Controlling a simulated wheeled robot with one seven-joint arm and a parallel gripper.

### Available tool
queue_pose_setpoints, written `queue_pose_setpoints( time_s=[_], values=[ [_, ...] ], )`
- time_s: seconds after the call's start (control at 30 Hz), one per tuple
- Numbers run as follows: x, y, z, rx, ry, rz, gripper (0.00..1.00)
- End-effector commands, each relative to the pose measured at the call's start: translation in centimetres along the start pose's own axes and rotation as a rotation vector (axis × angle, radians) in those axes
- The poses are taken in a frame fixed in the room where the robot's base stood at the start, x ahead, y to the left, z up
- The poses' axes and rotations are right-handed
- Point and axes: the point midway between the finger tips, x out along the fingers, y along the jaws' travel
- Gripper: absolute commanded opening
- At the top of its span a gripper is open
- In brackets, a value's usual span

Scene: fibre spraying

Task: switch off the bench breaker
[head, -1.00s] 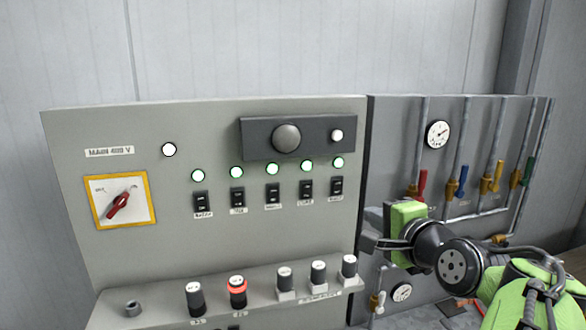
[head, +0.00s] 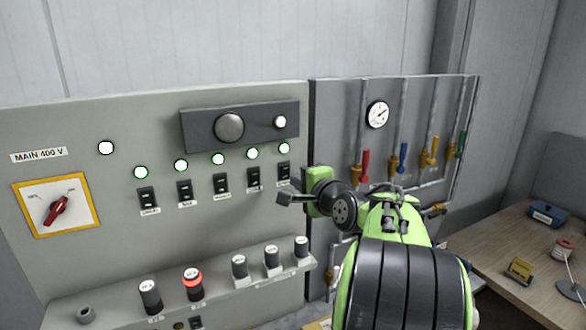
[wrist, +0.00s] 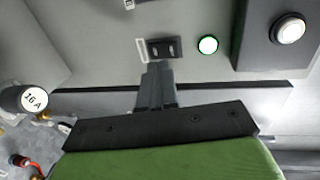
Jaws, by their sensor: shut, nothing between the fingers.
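Several black breakers sit in a row on the grey panel, each with a small label below that I cannot read surely, so I cannot tell which is the bench one. The rightmost breaker (head: 284,172) is partly covered at its lower end by my gripper (head: 282,198). The wrist view shows one breaker (wrist: 163,48) just beyond the fingertips, with a green-ringed lamp (wrist: 208,45) beside it. My gripper is shut and empty, pointing at the panel; contact cannot be made out. The lamps above the breakers are all lit.
A red main switch (head: 56,209) is at the left. Fuses, one with a red ring (head: 193,283), stand on the ledge below. Pipes with coloured valves (head: 400,160) are to the right. A wooden table (head: 500,245) holds small items.

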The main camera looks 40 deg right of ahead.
Motion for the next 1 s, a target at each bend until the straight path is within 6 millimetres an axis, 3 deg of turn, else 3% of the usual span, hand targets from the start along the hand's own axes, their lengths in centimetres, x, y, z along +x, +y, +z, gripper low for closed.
queue_pose_setpoints(
  time_s=[0.1, 0.23, 1.0],
  values=[
    [1.9, -1.1, 0.0, 0.0, -0.001, -0.001, 0.0],
    [3.0, -1.4, 0.0, -0.001, 0.001, -0.001, 0.0],
    [3.8, -1.9, 0.0, -0.001, 0.001, -0.002, 0.0]
  ],
)
